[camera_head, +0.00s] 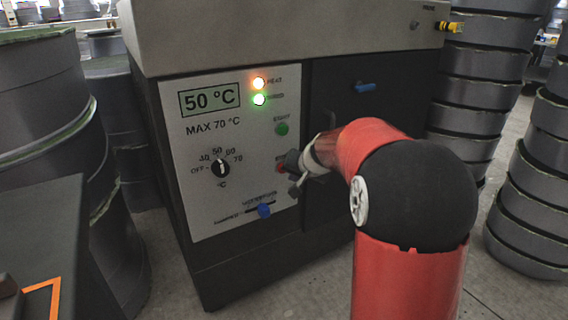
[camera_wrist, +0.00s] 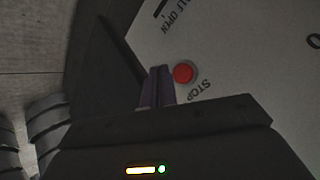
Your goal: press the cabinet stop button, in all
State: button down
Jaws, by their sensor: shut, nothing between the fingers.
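The cabinet (camera_head: 245,270) stands in the middle of the head view with a pale control panel on its front. The red stop button (camera_head: 281,168) is on the panel's right side, below the green start button (camera_head: 281,129), and is partly hidden by my gripper (camera_head: 290,172). I cannot tell whether the fingertips touch the panel.
The panel has a display reading 50 °C (camera_head: 209,98), lit orange and green lamps, a dial (camera_head: 220,168) and a blue slider (camera_head: 264,210). A blue handle (camera_head: 365,87) is on the dark door to the right. Stacked grey moulds (camera_head: 480,95) stand right and left.

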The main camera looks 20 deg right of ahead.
aim_at(285, 173)
jog(key=shift+w+a, duration=0.25)
jog(key=shift+w, duration=0.75)
dwell(1.3)
jog(key=shift+w+a+p, duration=0.1)
jog(key=shift+w+p, duration=0.2)
jog(key=shift+w, duration=0.1)
jog(key=shift+w+a, duration=0.1)
jog(key=shift+w, duration=0.25)
dwell(0.6)
jog(key=shift+s, duration=0.1)
jog(key=shift+s+d+b, duration=0.2)
jog(key=shift+s+b, duration=0.35)
jog(key=shift+s, duration=0.15)
